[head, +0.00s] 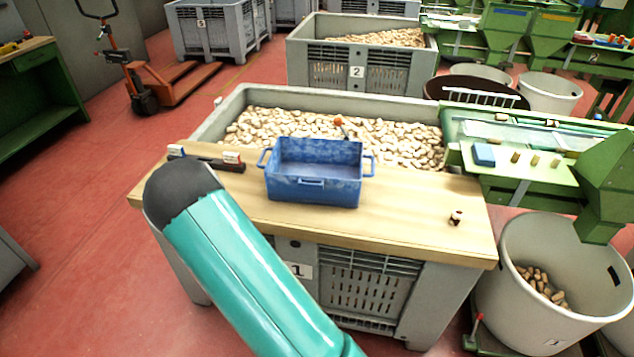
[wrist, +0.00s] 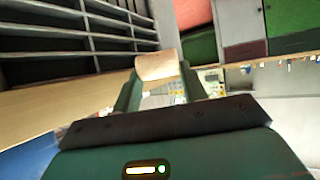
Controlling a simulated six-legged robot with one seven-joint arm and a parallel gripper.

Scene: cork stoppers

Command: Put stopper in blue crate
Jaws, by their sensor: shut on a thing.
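The blue crate (head: 312,194) stands upright and open on the wooden board in the head view; the part of its inside that shows looks empty. In the wrist view, my gripper (wrist: 158,80) is shut on a pale cork stopper (wrist: 156,65), held between the fingertips. The head view shows my teal arm in front of the board, but not my gripper or the held stopper. A blue patch at the lower left of the wrist view may be the crate; I cannot tell.
The wooden board (head: 400,222) lies across a grey bin (head: 228,112) full of stoppers. A small dark-and-light object (head: 455,217) sits near its right end. Markers (head: 232,158) lie left of the crate. A white tub (head: 540,300) stands at the right. The board between crate and small object is clear.

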